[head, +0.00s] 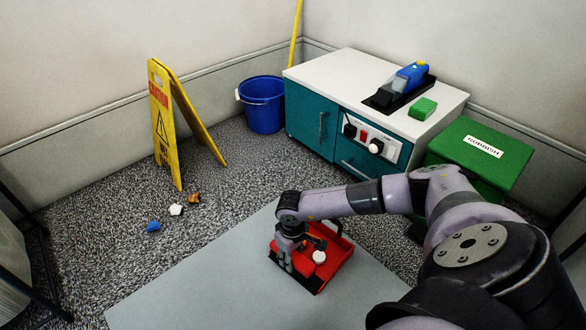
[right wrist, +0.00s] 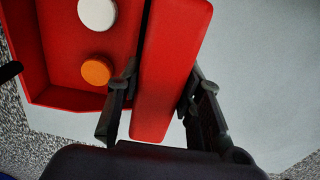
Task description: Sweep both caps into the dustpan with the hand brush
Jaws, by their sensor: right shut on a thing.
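The red dustpan (head: 338,264) lies on the grey mat, and its red floor and walls fill the left of the right wrist view (right wrist: 60,45). A white cap (head: 319,257) and an orange cap (right wrist: 96,71) are inside the dustpan. My right gripper (head: 286,266) is shut on the red hand brush (right wrist: 172,60), whose long body passes between the fingers beside the dustpan's open side. A dark strip, likely bristles, shows along the brush's pan side. In the head view the gripper hides much of the brush. My left gripper is not in view.
Crumpled blue (head: 153,226), white (head: 176,210) and orange (head: 194,198) bits lie on the speckled floor. A yellow caution sign (head: 165,125), blue bucket (head: 263,105), teal cabinet (head: 310,130) and green rubbish bin (head: 480,155) stand behind. The mat's (head: 200,290) left part is clear.

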